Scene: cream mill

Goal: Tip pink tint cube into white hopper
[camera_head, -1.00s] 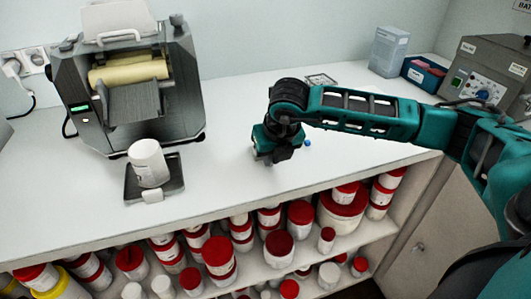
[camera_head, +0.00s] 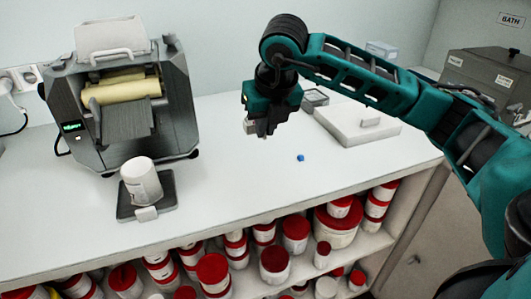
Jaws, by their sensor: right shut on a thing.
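The white hopper (camera_head: 118,36) sits on top of the grey mill (camera_head: 122,100) at the left, above its pale yellow rollers. My right gripper (camera_head: 268,130) points down above the white counter, to the right of the mill and apart from it. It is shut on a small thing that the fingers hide. I take this to be the pink tint cube, but no pink shows clearly. A small blue cube (camera_head: 301,158) lies on the counter to the right of the gripper. My left gripper is not in view.
A white tub (camera_head: 142,181) stands on a dark scale (camera_head: 160,204) in front of the mill. Red-lidded tubs (camera_head: 273,262) fill the shelf below. The counter between scale and blue cube is clear.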

